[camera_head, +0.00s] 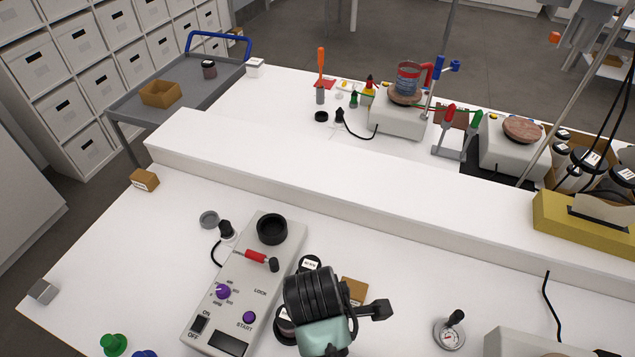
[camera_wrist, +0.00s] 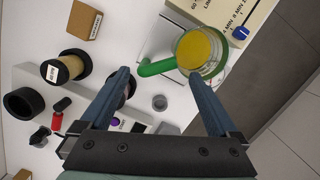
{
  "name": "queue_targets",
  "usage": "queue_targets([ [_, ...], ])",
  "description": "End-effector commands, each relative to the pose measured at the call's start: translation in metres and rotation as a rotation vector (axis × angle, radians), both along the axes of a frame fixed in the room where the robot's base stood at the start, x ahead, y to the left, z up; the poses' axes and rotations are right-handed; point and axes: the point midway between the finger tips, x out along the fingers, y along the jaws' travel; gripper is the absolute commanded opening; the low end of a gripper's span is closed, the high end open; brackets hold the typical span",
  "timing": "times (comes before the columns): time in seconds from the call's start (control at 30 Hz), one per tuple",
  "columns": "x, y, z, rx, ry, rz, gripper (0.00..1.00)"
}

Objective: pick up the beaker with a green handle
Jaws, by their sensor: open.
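The beaker with a green handle (camera_wrist: 216,62) shows in the wrist view at the upper middle, seen from above. It is clear glass with yellow contents, and its green handle (camera_wrist: 155,68) points left. It appears to stand on or beside a pale device with printed text. My gripper (camera_wrist: 158,74) is open and empty, with its two blue-grey fingers apart. The handle lies near the space between the fingertips; the right fingertip overlaps the beaker's lower edge in the picture. I cannot tell whether they touch. The beaker is not visible in the head view.
A beaker with a red handle (camera_head: 408,77) stands on a far hotplate (camera_head: 398,120). In the wrist view, a black-ended spool-like jar (camera_wrist: 66,68), a brown box (camera_wrist: 83,20) and a black ring (camera_wrist: 24,104) lie left. A long white raised shelf (camera_head: 330,180) crosses the bench.

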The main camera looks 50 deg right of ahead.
Motion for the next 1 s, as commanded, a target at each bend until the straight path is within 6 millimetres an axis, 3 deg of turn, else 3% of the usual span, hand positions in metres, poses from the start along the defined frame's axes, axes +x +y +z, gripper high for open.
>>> queue_targets([
  [0.4,-0.009,-0.006,-0.064,0.004,0.005,0.0,0.96],
  [0.67,-0.011,-0.006,-0.081,0.002,0.004,-0.001,0.96],
  [1.0,-0.015,-0.005,-0.123,0.001,0.003,-0.001,0.96],
])
